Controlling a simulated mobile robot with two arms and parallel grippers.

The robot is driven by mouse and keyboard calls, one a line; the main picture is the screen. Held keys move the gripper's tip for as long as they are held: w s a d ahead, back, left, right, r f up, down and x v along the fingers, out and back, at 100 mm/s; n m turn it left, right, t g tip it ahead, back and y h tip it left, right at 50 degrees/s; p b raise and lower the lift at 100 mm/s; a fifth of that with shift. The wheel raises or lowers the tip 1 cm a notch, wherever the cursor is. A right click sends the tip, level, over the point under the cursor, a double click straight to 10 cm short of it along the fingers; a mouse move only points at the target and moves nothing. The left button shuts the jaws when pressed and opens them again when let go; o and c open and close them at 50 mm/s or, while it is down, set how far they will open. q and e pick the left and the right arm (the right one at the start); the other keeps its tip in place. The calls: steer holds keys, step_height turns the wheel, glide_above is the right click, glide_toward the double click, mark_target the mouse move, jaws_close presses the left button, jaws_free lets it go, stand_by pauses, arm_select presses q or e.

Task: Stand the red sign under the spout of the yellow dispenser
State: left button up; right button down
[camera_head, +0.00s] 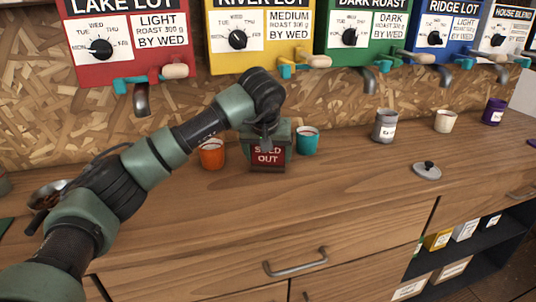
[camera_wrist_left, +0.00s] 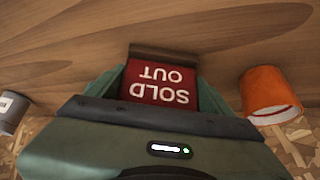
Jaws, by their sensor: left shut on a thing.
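The red sign (camera_head: 268,156), lettered "SOLD OUT", is upright at the counter, below the yellow dispenser (camera_head: 271,60). My left gripper (camera_head: 267,143) is shut on it from above and behind. In the left wrist view the sign (camera_wrist_left: 160,84) shows upside down between the fingers, with its brown base (camera_wrist_left: 165,53) close to the wood. I cannot tell whether the base touches the counter. The yellow dispenser's spout is hidden behind my left arm; its wood and teal handle (camera_head: 318,62) shows. My right gripper is not in view.
An orange cup (camera_head: 211,154) stands close left of the sign and a teal cup (camera_head: 307,141) close right. The counter's front (camera_head: 220,215) is clear.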

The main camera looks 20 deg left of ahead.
arm_select(q)
steer(key=shift+f, duration=0.15)
steer(key=o, duration=1.3)
steer(key=shift+s+r, duration=0.15)
steer(key=shift+r, duration=0.35)
steer(key=v, duration=1.1)
steer(key=shift+s+r+p, duration=0.1)
steer(key=shift+s+p, duration=0.05)
steer(key=shift+p, duration=0.15)
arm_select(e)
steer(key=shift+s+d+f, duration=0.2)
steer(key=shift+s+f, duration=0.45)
